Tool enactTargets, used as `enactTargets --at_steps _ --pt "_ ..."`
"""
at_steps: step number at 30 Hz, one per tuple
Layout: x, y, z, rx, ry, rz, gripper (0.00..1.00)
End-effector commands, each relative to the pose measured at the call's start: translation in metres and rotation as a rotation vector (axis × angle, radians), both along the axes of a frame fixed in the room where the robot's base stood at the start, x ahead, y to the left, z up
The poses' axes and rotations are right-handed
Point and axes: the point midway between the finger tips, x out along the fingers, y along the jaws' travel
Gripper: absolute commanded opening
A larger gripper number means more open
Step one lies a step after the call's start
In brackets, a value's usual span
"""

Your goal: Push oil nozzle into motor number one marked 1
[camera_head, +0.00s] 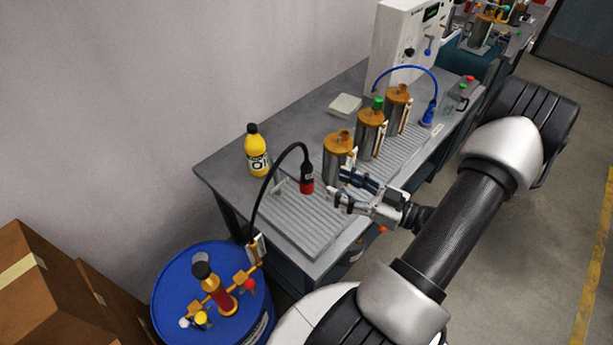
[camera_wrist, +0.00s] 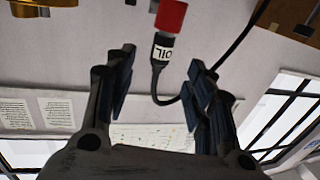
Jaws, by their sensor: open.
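The oil nozzle (camera_head: 306,178), black with a red end, stands upright on the table with its black hose curving off to the left. In the wrist view the nozzle (camera_wrist: 164,50) shows its OIL label and lies between the spread fingers, touching neither. My gripper (camera_head: 341,187) is open and empty, just to the right of the nozzle; its fingers (camera_wrist: 164,75) also show in the wrist view. Three metal motors with orange tops stand in a row: the nearest (camera_head: 337,166), the middle (camera_head: 369,140) with a green cap, and the farthest (camera_head: 395,115). Their numbers are unreadable.
A yellow bottle (camera_head: 257,156) stands left of the nozzle. A blue nozzle (camera_head: 428,114) with a blue hose stands at the far end by a white control box (camera_head: 398,40). A blue barrel (camera_head: 170,290) with a pump is at the near left, beside cardboard boxes (camera_head: 45,290).

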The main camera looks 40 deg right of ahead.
Motion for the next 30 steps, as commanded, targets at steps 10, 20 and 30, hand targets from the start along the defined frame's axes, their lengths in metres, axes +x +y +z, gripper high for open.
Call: enactTargets --at_steps 10,20,30 --pt "0.046 0.015 0.0 0.0 0.001 0.001 0.49" --pt "0.084 0.03 0.0 -0.002 0.0 0.004 0.49" --pt "0.096 0.033 0.002 0.0 0.001 -0.001 0.49"
